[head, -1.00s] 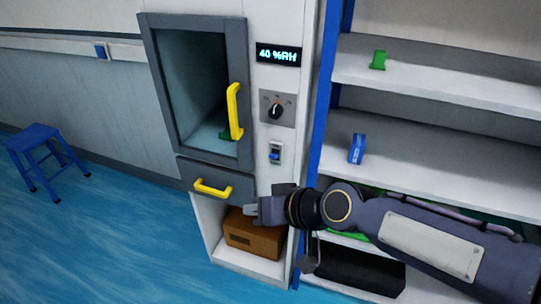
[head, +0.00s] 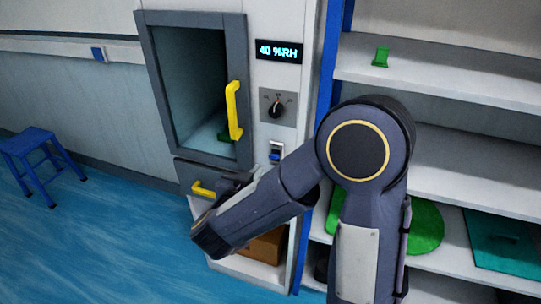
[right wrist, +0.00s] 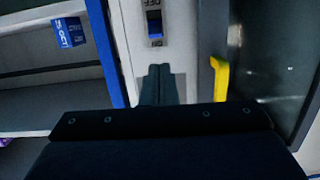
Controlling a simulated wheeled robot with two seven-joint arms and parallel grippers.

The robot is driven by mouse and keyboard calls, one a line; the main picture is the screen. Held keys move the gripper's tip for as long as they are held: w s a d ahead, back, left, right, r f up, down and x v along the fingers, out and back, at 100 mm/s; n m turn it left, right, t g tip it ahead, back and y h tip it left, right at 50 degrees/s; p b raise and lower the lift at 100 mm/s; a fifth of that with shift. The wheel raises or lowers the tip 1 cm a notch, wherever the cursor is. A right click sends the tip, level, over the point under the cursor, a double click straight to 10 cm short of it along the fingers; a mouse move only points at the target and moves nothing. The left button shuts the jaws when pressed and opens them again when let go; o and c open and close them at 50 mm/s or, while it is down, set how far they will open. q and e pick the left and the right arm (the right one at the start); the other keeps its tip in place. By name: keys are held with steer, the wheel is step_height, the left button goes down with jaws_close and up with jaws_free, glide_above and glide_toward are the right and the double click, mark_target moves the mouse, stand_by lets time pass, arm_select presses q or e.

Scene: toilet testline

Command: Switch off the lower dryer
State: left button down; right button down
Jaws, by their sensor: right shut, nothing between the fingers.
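The dryer cabinet (head: 216,19) has a dark window door with a yellow handle (head: 234,110). On its front panel are a lit display (head: 279,51) reading 40 %RH, a dial (head: 276,107) and a small blue rocker switch (head: 275,156). My right gripper (head: 232,181) is partly hidden behind my forearm, left of and below the switch. The right wrist view is upside down there; the shut, empty fingers (right wrist: 158,72) point at the panel close to the switch (right wrist: 155,27). I cannot tell whether they touch the panel. My left gripper is out of view.
A drawer with a yellow handle (head: 203,190) and a brown box (head: 266,245) are below the door, partly covered by my arm. White shelves (head: 440,80) with a blue frame stand right. A blue stool (head: 35,150) stands left on open floor.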

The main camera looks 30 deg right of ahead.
mark_target(274, 157)
steer(key=shift+s, duration=0.15)
steer(key=x, duration=1)
steer(key=shift+d, duration=0.15)
